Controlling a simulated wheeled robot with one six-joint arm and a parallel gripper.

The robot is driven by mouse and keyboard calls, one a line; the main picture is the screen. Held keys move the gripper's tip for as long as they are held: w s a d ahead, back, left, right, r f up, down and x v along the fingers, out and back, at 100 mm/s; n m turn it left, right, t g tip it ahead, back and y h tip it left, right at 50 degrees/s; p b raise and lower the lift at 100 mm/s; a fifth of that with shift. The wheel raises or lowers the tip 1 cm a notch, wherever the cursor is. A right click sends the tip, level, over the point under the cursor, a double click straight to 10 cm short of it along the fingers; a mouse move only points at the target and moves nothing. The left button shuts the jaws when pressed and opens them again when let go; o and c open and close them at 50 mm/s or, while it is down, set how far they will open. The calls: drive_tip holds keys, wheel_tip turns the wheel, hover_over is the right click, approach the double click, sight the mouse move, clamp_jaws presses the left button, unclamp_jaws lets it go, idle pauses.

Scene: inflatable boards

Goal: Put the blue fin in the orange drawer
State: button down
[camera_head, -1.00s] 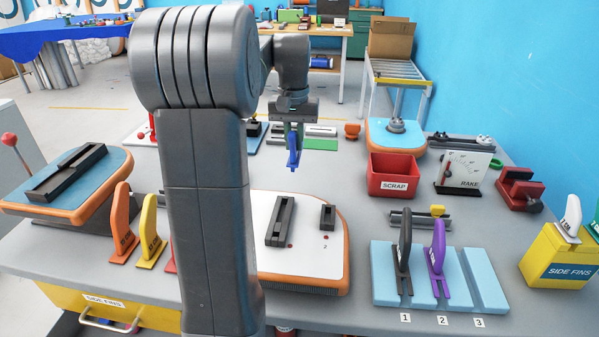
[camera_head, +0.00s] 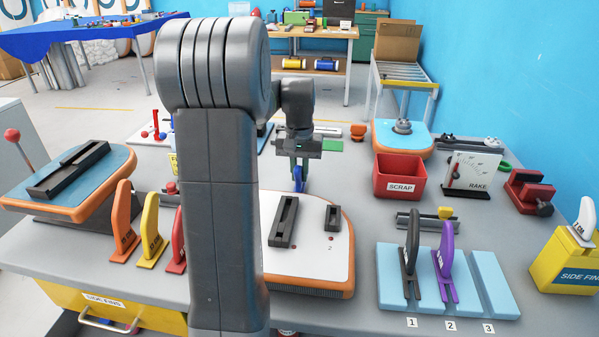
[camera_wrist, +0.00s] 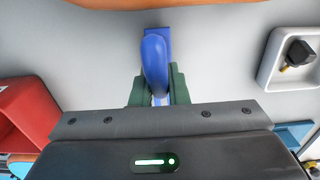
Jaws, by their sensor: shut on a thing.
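The blue fin (camera_head: 298,178) hangs from my gripper (camera_head: 299,160) above the grey bench, just behind the white board with the orange edge. In the wrist view the blue fin (camera_wrist: 155,62) sits between the green fingers of my gripper (camera_wrist: 154,88), which are shut on it. My arm column hides part of the bench. A yellow drawer (camera_head: 145,313) labelled SIDE FINS, with a pale handle, is at the bench's front left and looks shut. I see no orange drawer in these views.
Orange, yellow and red fins (camera_head: 149,232) stand left of my column. A black fin (camera_head: 412,255) and a purple fin (camera_head: 444,260) stand on a light blue slotted rack (camera_head: 492,280). A red SCRAP bin (camera_head: 400,188) is behind it. A yellow box (camera_head: 562,262) is far right.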

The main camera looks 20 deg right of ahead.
drive_tip(key=shift+f, duration=0.1)
drive_tip(key=c, duration=1.4)
unclamp_jaws()
